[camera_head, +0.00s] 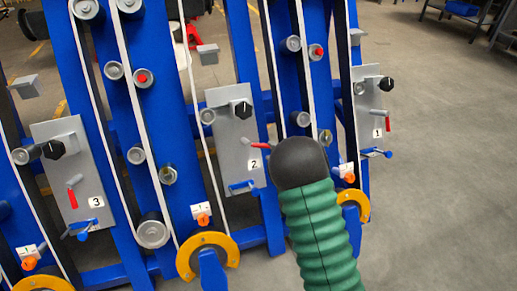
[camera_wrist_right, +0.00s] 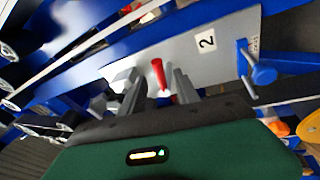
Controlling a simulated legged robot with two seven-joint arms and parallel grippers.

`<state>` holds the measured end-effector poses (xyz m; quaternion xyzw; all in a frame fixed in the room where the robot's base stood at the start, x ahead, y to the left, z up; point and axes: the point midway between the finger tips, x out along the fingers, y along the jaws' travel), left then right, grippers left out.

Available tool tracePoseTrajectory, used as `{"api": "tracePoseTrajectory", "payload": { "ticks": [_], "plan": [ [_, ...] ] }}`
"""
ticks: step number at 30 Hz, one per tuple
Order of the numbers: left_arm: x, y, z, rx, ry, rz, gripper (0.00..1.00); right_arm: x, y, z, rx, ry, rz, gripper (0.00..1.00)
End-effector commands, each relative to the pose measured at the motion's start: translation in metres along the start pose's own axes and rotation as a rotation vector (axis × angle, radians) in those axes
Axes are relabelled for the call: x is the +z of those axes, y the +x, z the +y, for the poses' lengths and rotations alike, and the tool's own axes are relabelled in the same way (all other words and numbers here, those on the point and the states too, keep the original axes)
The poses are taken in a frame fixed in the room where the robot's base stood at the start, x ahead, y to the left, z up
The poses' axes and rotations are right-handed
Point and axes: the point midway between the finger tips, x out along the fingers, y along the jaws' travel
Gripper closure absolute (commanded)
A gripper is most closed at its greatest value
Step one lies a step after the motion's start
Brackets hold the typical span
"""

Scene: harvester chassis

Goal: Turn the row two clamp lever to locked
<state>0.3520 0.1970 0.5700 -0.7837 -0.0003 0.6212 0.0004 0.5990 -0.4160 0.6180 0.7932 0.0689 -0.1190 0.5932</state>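The row two plate (camera_head: 228,125) is grey and marked 2. It carries a black knob (camera_head: 243,109) and a red clamp lever (camera_head: 262,145), which lies roughly sideways in the head view. My right gripper is hidden behind the dark end of my right arm in the head view. In the right wrist view my right gripper (camera_wrist_right: 158,88) is open, with its grey fingers on either side of the red lever (camera_wrist_right: 158,72). Gaps show between lever and fingers; contact is not clear. My left gripper is in neither view.
Plates marked 3 (camera_head: 62,160) and 1 (camera_head: 372,95) have red levers pointing down. A blue handle (camera_wrist_right: 262,75) sticks out near the row two plate. Blue beams, belts, rollers and yellow rings (camera_head: 205,240) surround it. Open floor (camera_head: 450,190) lies to the right.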

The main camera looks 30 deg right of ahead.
Motion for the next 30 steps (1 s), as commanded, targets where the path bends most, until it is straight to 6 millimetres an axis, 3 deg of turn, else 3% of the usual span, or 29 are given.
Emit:
{"api": "tracePoseTrajectory", "payload": {
  "ticks": [3,10,15,22,30],
  "plan": [
    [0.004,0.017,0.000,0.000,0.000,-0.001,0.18,0.000,0.034,-0.005,0.002,-0.001,0.003,0.62],
    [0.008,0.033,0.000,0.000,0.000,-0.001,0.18,0.000,0.081,-0.003,0.001,0.000,0.001,0.62],
    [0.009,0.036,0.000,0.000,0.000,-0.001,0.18,0.000,0.094,0.000,0.001,0.002,0.000,0.62],
    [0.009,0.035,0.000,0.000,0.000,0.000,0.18,-0.001,0.094,0.000,0.001,0.003,-0.001,0.62],
    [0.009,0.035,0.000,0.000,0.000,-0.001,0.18,-0.001,0.094,0.000,0.001,0.003,-0.001,0.97]
  ]
}}
